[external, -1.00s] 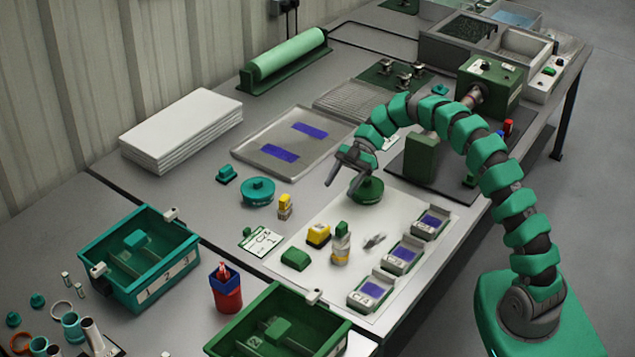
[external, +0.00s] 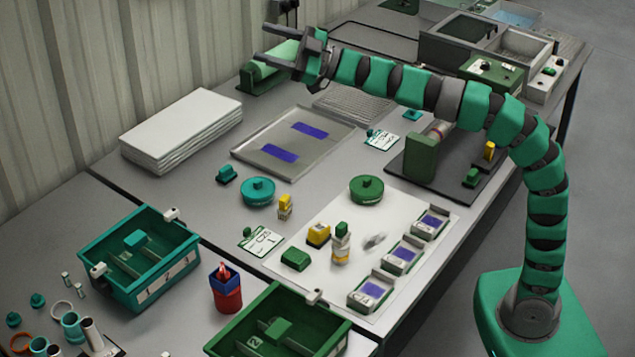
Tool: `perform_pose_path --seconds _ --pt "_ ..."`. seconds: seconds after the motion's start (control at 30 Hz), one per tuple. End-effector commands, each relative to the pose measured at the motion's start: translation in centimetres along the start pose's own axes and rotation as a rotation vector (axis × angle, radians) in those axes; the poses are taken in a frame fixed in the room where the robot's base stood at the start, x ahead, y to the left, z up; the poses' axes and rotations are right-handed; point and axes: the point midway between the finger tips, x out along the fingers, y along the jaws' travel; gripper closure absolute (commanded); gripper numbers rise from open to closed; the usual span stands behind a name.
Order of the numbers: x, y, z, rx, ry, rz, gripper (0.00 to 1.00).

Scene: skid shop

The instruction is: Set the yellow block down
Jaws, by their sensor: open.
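My gripper (external: 270,43) is open and empty, raised high at the upper left, in front of the green roll as seen here. Several yellow pieces show. A small yellow block (external: 490,150) stands on the dark base plate at the right, beside the green machine. A yellow and dark block (external: 318,234) sits on the white sheet. A small yellow piece (external: 285,200) tops a little stack left of the sheet. I cannot tell which one the task means. My gripper is far from all of them and touches none.
A green round lidded pot (external: 366,189) and a teal one (external: 258,191) stand mid-table. A metal tray (external: 330,133) with blue strips lies behind them. Green and teal bins (external: 150,285) and a red-blue cup (external: 227,292) are at the front left.

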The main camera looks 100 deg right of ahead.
Motion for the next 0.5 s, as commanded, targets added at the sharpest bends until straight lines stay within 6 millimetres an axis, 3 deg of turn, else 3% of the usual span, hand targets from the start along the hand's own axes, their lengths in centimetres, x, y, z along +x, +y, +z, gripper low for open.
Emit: perform_pose_path --seconds 0.03,0.2,0.37,0.5 --pt "-1.0 -0.6 -2.5 0.041 -0.013 0.025 0.42" --pt "-5.2 -2.9 -6.7 0.193 -0.126 0.063 0.42" --pt "-10.6 -7.2 -9.2 0.343 -0.262 -0.008 0.42" --pt "-15.9 -12.0 -10.9 0.447 -0.377 -0.137 0.42"
